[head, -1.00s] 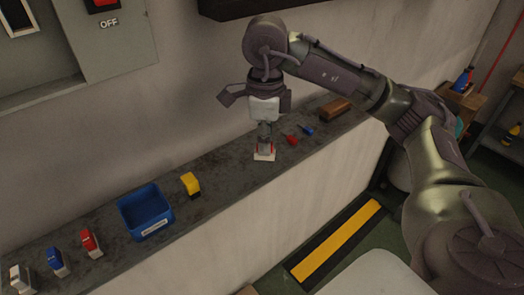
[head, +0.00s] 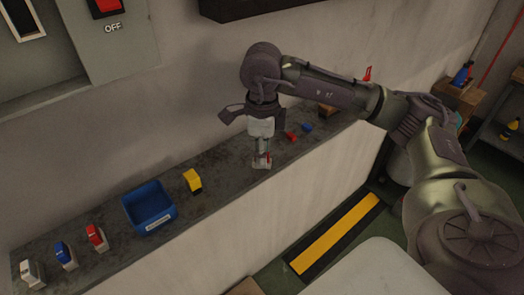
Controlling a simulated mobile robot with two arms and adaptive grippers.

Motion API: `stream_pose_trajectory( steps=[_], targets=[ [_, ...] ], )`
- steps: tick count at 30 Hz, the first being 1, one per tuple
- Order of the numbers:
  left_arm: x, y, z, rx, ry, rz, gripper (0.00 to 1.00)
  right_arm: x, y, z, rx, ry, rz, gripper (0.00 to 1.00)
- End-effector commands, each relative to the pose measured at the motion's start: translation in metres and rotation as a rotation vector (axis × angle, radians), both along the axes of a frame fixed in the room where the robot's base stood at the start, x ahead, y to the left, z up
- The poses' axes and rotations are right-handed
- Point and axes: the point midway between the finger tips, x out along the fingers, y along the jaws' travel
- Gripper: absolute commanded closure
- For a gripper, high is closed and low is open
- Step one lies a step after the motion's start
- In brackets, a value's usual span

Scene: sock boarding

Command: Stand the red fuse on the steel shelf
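My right gripper (head: 262,159) points down over the front part of the steel shelf (head: 222,165). Its fingers are close together around a small red and white piece (head: 263,164), which looks like a red fuse mostly hidden by the fingers. I cannot tell whether its base touches the shelf. Another red fuse with a white lower part (head: 96,237) stands at the left on the shelf. A blue fuse (head: 65,254) and a white one (head: 31,272) stand left of it. A yellow fuse (head: 192,181) stands nearer the gripper. My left gripper is not in view.
A blue bin (head: 148,208) sits between the red and yellow fuses. Small red (head: 291,136) and blue (head: 307,127) items lie right of the gripper, near a brown block (head: 326,110). The wall rises behind the shelf. Bare shelf lies between the yellow fuse and gripper.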

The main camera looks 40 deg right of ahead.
Motion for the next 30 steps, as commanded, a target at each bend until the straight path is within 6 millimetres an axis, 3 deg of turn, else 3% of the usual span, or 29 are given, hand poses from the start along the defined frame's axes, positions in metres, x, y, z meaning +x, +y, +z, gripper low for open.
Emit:
stream_pose_trajectory(
  steps=[13, 20, 24, 30],
  targets=[
    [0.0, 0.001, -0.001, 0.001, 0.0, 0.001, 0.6, 0.001, 0.0, 0.008, 0.001, -0.003, 0.0, 0.6],
    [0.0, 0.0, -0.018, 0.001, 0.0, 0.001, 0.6, 0.001, 0.001, 0.055, 0.002, -0.008, 0.001, 0.6],
    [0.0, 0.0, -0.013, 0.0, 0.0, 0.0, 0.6, 0.001, 0.0, 0.086, -0.001, -0.006, -0.001, 0.6],
    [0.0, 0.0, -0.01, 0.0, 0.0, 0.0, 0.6, 0.001, 0.0, 0.111, -0.001, -0.003, -0.002, 0.6]
  ],
)
